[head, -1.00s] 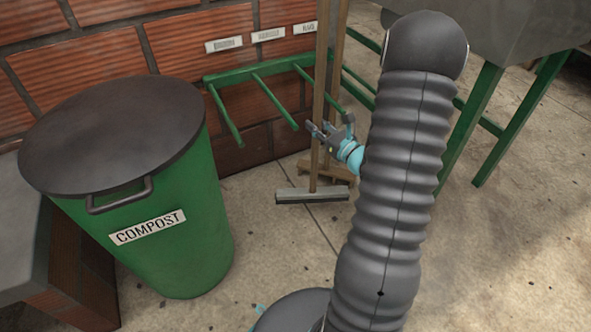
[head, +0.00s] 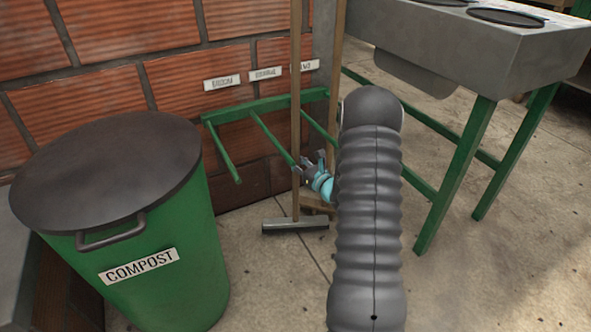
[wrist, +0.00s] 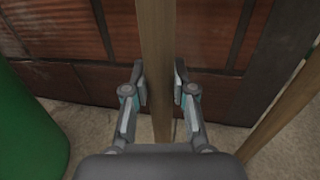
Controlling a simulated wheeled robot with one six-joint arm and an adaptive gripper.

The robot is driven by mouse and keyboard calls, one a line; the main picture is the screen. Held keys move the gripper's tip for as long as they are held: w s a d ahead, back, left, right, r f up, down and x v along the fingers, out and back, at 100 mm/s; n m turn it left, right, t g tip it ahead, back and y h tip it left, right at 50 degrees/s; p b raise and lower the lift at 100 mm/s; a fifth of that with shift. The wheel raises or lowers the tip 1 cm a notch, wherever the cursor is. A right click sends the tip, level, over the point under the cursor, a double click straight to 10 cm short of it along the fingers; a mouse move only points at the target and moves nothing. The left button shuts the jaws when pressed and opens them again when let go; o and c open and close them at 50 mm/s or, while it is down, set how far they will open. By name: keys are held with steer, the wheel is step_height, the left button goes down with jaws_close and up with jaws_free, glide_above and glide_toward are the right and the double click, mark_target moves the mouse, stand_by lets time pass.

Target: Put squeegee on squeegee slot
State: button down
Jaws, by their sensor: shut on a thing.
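The squeegee has a long wooden handle (head: 296,115) and a wide grey head (head: 295,226) low near the floor. It is close to upright. My gripper (head: 308,168) is shut on the handle at mid-height; in the wrist view the handle (wrist: 155,60) runs between the two fingers (wrist: 160,88). The green wall rack (head: 270,104) has forward-pointing prongs, with small labels above; the middle label (head: 265,73) looks like the squeegee's.
Another wooden-handled tool (head: 336,70) stands behind, right of the squeegee. A green compost bin (head: 150,245) with a dark lid stands at left. A grey machine on green legs (head: 460,170) stands at right. Concrete floor (head: 260,290) in front is open.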

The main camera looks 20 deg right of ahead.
steer(key=shift+f, duration=1.4)
steer(key=shift+f+b, duration=0.15)
steer(key=shift+b, duration=0.15)
steer(key=c, duration=1)
jaws_free()
steer(key=shift+o, duration=0.2)
